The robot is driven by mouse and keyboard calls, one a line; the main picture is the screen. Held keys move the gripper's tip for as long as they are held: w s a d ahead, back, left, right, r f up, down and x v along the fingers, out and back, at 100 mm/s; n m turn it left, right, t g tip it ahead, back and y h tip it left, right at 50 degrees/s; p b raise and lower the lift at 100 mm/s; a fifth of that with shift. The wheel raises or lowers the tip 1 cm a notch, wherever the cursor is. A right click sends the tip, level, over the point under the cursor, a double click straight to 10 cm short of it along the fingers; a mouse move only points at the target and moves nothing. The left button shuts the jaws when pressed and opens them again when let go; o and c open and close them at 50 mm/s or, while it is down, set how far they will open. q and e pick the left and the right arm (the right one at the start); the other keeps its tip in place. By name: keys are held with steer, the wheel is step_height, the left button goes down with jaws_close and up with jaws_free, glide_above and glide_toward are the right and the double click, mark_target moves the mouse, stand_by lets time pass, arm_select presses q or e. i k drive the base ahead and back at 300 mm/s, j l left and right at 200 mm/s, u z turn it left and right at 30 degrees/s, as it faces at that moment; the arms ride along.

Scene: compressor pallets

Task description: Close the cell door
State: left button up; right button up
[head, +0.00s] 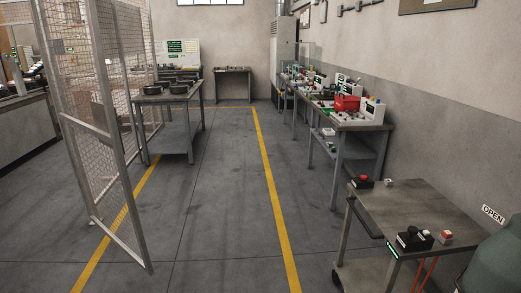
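The cell door (104,178) is a tall wire-mesh panel in a light metal frame at the left of the head view. It stands upright and open, at an angle to the mesh fence (133,62) behind it. Its top is cut off by the picture edge. Its lower corner hangs close to the floor near the yellow line. I cannot make out a handle or latch on it. Neither of my grippers is in view, and nothing is seen touching the door.
A table with dark parts (186,103) stands beyond the door. A long workbench (362,126) lines the right wall. A cart (421,208) with a few small devices is at the near right. The floor between the yellow lines (273,196) is clear.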

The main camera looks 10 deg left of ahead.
mark_target(106, 129)
steer(key=i+u, duration=0.25)
steer(key=i, duration=0.2)
steer(key=i+l+u, duration=0.25)
steer(key=i, duration=0.2)
steer(key=i+l+u, duration=0.25)
steer(key=i, duration=0.15)
steer(key=i+l+u, duration=0.25)
steer(key=i, duration=0.15)
steer(key=i+l+u, duration=0.5)
steer(key=u, duration=0.25)
steer(key=i+l+u, duration=0.15)
steer(key=l+u, duration=0.2)
steer(key=l, duration=0.2)
steer(key=i+l+u, duration=0.15)
steer(key=l+u, duration=0.2)
